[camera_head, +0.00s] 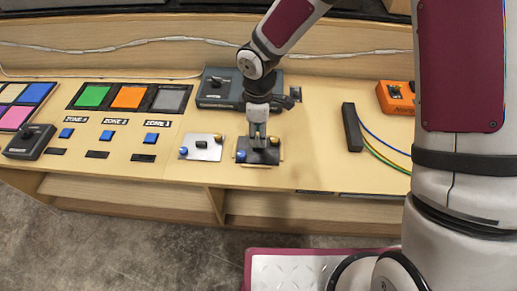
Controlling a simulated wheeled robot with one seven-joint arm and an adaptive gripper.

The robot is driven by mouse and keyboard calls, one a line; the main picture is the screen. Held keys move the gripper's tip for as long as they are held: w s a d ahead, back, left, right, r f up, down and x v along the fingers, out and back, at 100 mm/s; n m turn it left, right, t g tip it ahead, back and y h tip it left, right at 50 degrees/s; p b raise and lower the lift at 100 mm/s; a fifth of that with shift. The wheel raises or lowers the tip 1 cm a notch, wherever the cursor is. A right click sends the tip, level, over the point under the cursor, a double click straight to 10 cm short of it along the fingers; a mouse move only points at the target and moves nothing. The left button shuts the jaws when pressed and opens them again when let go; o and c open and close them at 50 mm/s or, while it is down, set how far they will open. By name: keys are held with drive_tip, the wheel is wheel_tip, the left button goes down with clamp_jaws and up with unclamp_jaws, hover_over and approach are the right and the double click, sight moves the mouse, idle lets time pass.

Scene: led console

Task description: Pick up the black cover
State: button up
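A black cover (243,157) appears as a dark square plate at the front middle of the wooden desk. A blue knob sits at its left, and a small dark raised part is at its middle. My gripper (257,139) points straight down over the middle of this cover, with its fingertips at or just above the raised part. The fingers hide part of the cover. The view is too small to tell whether the fingers are open or shut, or whether they touch it.
A silver plate (212,154) with knobs lies just left of the cover. A dark grey box (212,88) stands behind my gripper. Coloured panels (131,97) and blue buttons (109,135) are further left. A black block (352,127) with wires and an orange box (396,104) are right.

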sight(258, 146)
drive_tip(key=shift+f, duration=2.7)
drive_tip(key=shift+c, duration=0.6)
clamp_jaws()
